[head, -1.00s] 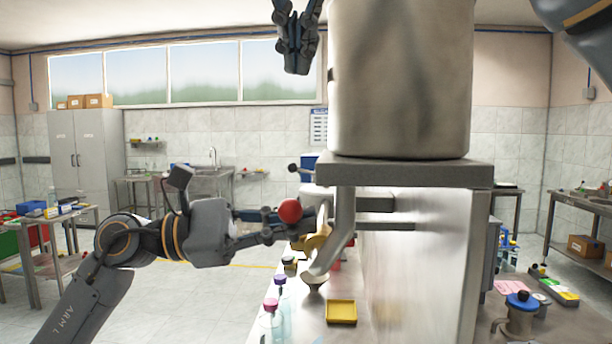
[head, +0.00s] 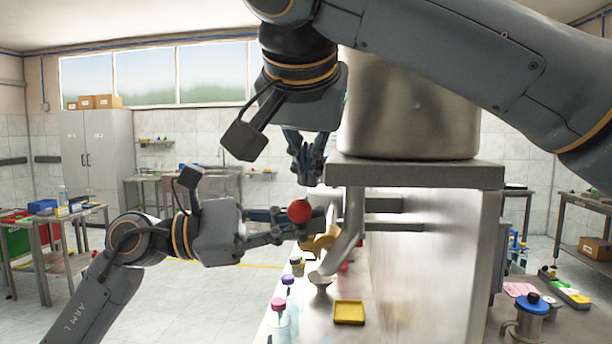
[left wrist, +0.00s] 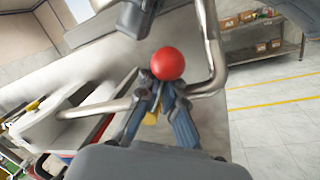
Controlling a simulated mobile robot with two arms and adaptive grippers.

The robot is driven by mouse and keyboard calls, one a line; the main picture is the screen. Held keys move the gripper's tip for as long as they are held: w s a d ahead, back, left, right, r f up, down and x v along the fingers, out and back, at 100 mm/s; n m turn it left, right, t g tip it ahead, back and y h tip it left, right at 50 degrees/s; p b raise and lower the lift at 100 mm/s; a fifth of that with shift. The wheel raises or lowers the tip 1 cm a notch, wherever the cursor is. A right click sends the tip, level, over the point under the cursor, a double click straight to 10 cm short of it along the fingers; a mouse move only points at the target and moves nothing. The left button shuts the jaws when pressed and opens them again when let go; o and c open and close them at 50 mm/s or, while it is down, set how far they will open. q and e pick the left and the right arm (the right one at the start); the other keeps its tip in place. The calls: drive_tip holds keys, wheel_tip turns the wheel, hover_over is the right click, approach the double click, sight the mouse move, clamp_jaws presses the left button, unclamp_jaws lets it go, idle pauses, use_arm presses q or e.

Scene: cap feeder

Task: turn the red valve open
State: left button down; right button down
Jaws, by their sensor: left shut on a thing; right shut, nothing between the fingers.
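The red valve (head: 299,211) shows as a red ball at the side of the metal feeder, close to the spout pipe (head: 348,235). My left gripper (head: 303,226) is shut on the red valve, reaching in from the left. In the left wrist view the red ball (left wrist: 168,64) sits at the fingertips (left wrist: 158,85). What lies behind the ball is partly hidden by the fingers. My right gripper (head: 305,180) is shut and empty, pointing down just above the red ball. Whether it touches the ball is unclear.
The large metal hopper (head: 410,125) stands on a metal stand (head: 420,173) to the right. A blue-lidded metal pot (head: 527,318) stands at the right.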

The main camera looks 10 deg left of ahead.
sight(303, 200)
use_arm(q)
drive_tip(key=shift+a+r, duration=0.1)
drive_tip(key=shift+r, duration=0.15)
use_arm(e)
drive_tip(key=shift+s+a+f, duration=0.1)
drive_tip(key=shift+s+f, duration=0.25)
drive_tip(key=shift+f, duration=0.2)
use_arm(q)
drive_tip(key=shift+w, duration=0.1)
use_arm(e)
drive_tip(key=shift+s+a+f+t, duration=0.2)
drive_tip(key=shift+s+f+t, duration=0.1)
drive_tip(key=shift+s+f, duration=0.3)
drive_tip(key=shift+f, duration=0.1)
use_arm(q)
drive_tip(key=c, duration=1.5)
unclamp_jaws()
drive_tip(key=shift+s, duration=0.2)
use_arm(e)
drive_tip(key=shift+w, duration=0.1)
use_arm(q)
drive_tip(key=shift+a+f, duration=0.1)
drive_tip(key=shift+a, duration=0.05)
